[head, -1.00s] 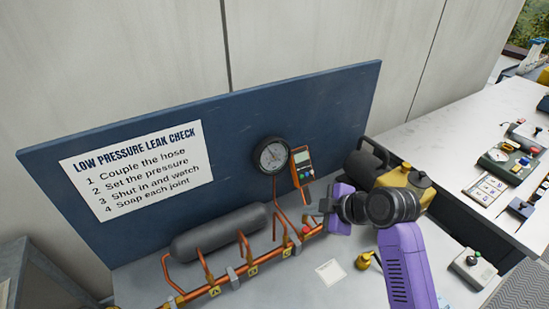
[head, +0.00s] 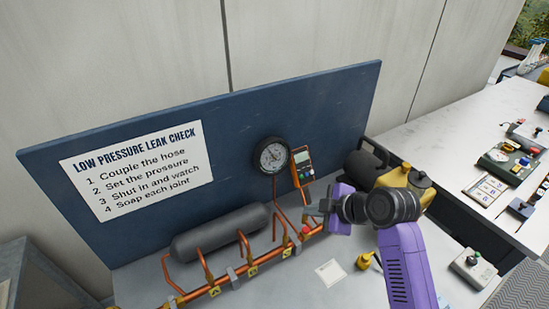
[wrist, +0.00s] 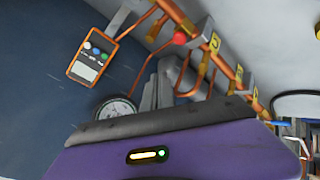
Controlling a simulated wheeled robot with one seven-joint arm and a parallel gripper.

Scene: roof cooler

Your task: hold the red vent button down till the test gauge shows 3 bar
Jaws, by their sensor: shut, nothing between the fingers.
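The red vent button (head: 305,230) sits at the right end of the copper pipe run; it also shows in the wrist view (wrist: 180,39). The round test gauge (head: 271,156) with a white dial is on the blue board; it shows partly in the wrist view (wrist: 114,109). The needle is too small to read. My gripper (head: 314,211) is shut and empty, just above and to the right of the button. In the wrist view a gap shows between the fingertips (wrist: 158,92) and the button, so it does not look pressed.
An orange handheld meter (head: 303,167) hangs beside the gauge. A grey cylinder (head: 220,232) lies behind the copper pipes (head: 215,291). A brass fitting (head: 364,261) and a white card (head: 330,272) are on the bench in front.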

